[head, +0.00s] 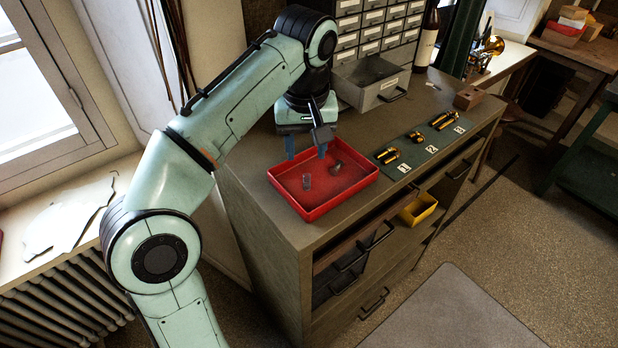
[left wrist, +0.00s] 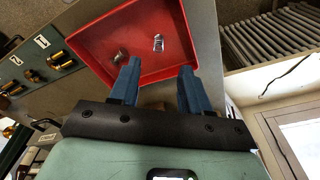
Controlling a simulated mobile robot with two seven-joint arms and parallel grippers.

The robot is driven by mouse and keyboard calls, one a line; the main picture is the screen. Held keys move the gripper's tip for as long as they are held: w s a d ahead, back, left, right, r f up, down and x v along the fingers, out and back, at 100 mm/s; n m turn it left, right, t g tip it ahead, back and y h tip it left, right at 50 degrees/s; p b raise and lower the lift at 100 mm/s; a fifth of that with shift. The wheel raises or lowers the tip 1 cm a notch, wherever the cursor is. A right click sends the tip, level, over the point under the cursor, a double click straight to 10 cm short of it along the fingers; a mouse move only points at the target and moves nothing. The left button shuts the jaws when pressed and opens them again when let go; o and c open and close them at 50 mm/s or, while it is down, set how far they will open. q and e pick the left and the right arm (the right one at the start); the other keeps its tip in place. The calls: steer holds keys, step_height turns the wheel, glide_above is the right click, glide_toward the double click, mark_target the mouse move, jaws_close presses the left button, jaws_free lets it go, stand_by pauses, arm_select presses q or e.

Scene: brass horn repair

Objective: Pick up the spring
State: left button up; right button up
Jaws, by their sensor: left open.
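A small silvery cylinder, which looks like the spring (head: 307,182), sits in the red tray (head: 318,210) on the cabinet top. It also shows in the left wrist view (left wrist: 158,42), beyond my fingertips. A small dull grey metal part (head: 337,167) lies to its right in the head view; its kind is unclear. My left gripper (head: 306,151) is open and empty, with its blue fingers pointing down over the tray's back edge. In the left wrist view the gripper (left wrist: 160,68) has a wide gap between its fingers. My right gripper is not in view.
Brass valve parts (head: 388,156) lie on a green mat (head: 404,167) with numbered cards, right of the tray. A grey drawer unit (head: 345,55) with an open grey bin (head: 385,98) stands behind. A yellow bin (head: 418,209) sits in an open drawer below.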

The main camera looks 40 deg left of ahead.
arm_select(q)
glide_above(307, 175)
steer(key=f, duration=0.2)
steer(key=f+b, duration=0.1)
steer(key=f, duration=0.1)
steer(key=shift+s+d, duration=0.3)
steer(key=shift+s, duration=0.1)
steer(key=shift+s+f, duration=0.2)
steer(key=shift+f, duration=0.2)
steer(key=f, duration=0.1)
steer(key=w+f, duration=0.1)
steer(key=f, duration=0.1)
steer(key=f+b, duration=0.1)
steer(key=shift+w+a+f, duration=0.15)
steer(key=shift+a+f, duration=0.05)
steer(key=shift+a, duration=0.1)
steer(key=shift+f, duration=0.35)
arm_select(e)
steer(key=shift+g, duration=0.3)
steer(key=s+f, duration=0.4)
arm_select(q)
jaws_close()
